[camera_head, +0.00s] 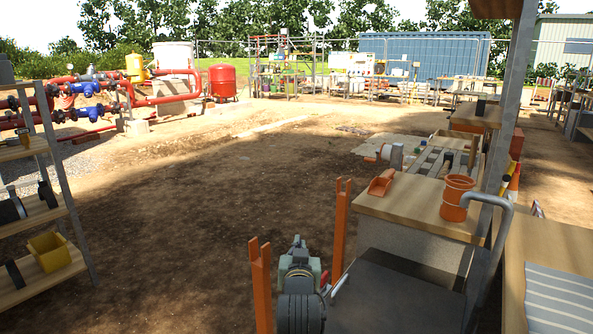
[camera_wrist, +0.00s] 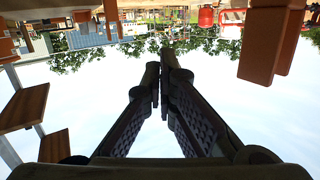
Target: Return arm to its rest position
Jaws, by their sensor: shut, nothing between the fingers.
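My gripper (camera_wrist: 163,78) shows in the wrist view, which is upside down. Its two dark fingers run from the bottom of the picture and come together at the tips. The gripper is shut with nothing held. Open sky lies behind most of the fingers. In the head view, part of my arm appears low in the middle, between two orange posts. I cannot make out the fingertips there.
The orange posts (camera_head: 262,285) (camera_head: 340,230) stand close to my arm; they also show in the wrist view (camera_wrist: 265,45). A wooden-topped bench (camera_head: 400,205) with an orange cup (camera_head: 456,196) and scoop (camera_head: 382,182) stands at right. Shelves (camera_head: 40,215) stand at left. Open ground lies ahead.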

